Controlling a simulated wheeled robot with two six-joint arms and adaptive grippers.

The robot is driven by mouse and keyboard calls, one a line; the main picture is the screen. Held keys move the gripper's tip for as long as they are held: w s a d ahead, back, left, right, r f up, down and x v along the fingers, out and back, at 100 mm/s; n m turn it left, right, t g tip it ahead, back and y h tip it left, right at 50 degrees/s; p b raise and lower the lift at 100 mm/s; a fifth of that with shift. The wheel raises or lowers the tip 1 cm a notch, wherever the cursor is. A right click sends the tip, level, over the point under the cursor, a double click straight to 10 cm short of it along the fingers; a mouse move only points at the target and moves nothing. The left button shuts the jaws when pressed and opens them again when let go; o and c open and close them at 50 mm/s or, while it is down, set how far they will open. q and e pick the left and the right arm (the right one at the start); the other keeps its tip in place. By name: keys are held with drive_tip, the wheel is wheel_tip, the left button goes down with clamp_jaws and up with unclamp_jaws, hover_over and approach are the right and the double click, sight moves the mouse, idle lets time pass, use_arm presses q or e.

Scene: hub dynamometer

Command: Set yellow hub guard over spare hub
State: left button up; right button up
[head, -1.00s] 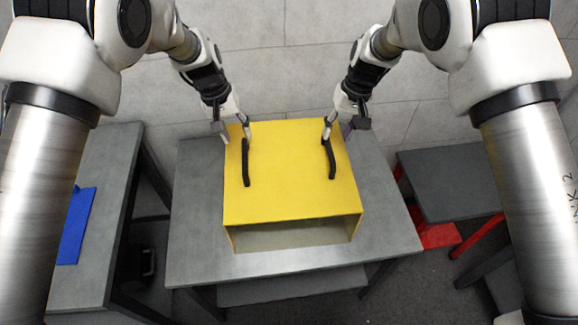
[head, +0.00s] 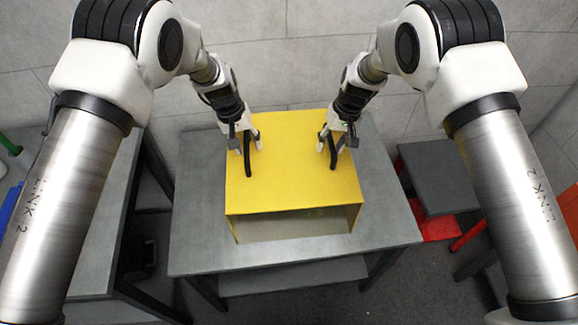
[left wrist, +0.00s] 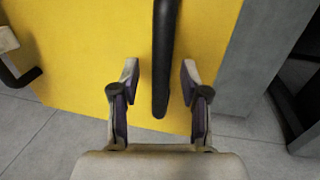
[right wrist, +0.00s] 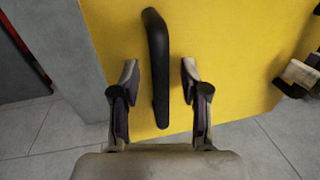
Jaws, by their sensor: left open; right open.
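The yellow hub guard (head: 290,185) is a box with an open near side, standing on a grey table (head: 195,230). Two black bar handles are on its top: a left one (head: 248,160) and a right one (head: 333,153). My left gripper (head: 246,147) is open, with the left handle between its fingers in the left wrist view (left wrist: 160,78). My right gripper (head: 331,148) is open, with the right handle between its fingers in the right wrist view (right wrist: 160,78). Neither is closed on a handle. I cannot make out the spare hub in any view.
Another grey table (head: 95,250) stands at the left, with a blue thing at the picture's edge. A lower dark grey surface (head: 440,180) with red parts below it is at the right. A tiled wall is behind the guard. The guard's table has bare margins at both sides.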

use_arm(q)
clamp_jaws()
use_arm(e)
clamp_jaws()
use_arm(q)
drive_tip(key=shift+r, duration=0.1)
use_arm(e)
drive_tip(key=shift+r, duration=0.1)
use_arm(q)
drive_tip(key=shift+r, duration=0.1)
use_arm(e)
drive_tip(key=shift+r, duration=0.1)
